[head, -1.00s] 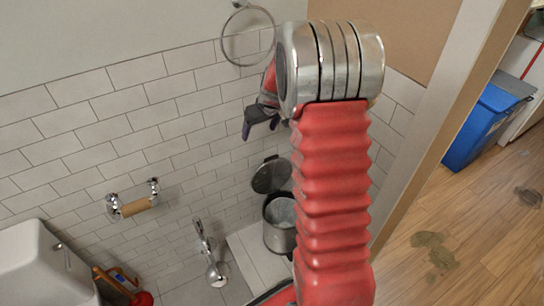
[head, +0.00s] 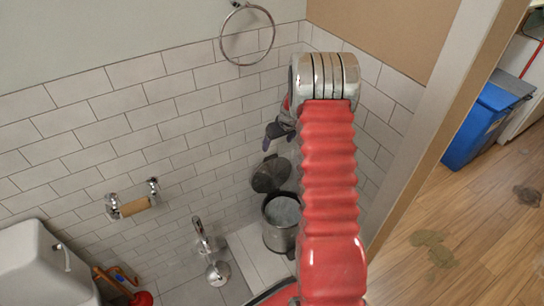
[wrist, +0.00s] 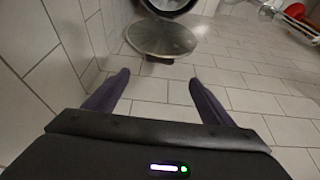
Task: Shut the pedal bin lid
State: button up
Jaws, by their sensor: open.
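The pedal bin (head: 280,236) is a grey metal cylinder standing in the corner, its open top facing up. Its round lid (head: 270,174) is raised and leans back towards the wall. In the wrist view the lid (wrist: 161,37) lies just beyond my fingertips, with the dark bin mouth (wrist: 168,4) behind it at the top edge. My gripper (wrist: 161,78) is open and empty, its two dark fingers apart. In the head view my gripper (head: 270,140) is partly hidden behind my arm, above the lid and apart from it.
A tiled wall runs behind the bin. A chrome brush stand (head: 212,262) is left of the bin, and a toilet roll holder (head: 134,206) is on the wall. A towel ring (head: 247,34) hangs above. A wooden door frame (head: 432,135) stands to the right.

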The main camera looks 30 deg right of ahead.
aim_at(271, 158)
jog(key=shift+x, duration=6.9)
jog(key=c, duration=1.4)
jog(key=shift+s+d, duration=0.1)
jog(key=shift+c, duration=0.3)
jog(key=shift+s, duration=0.15)
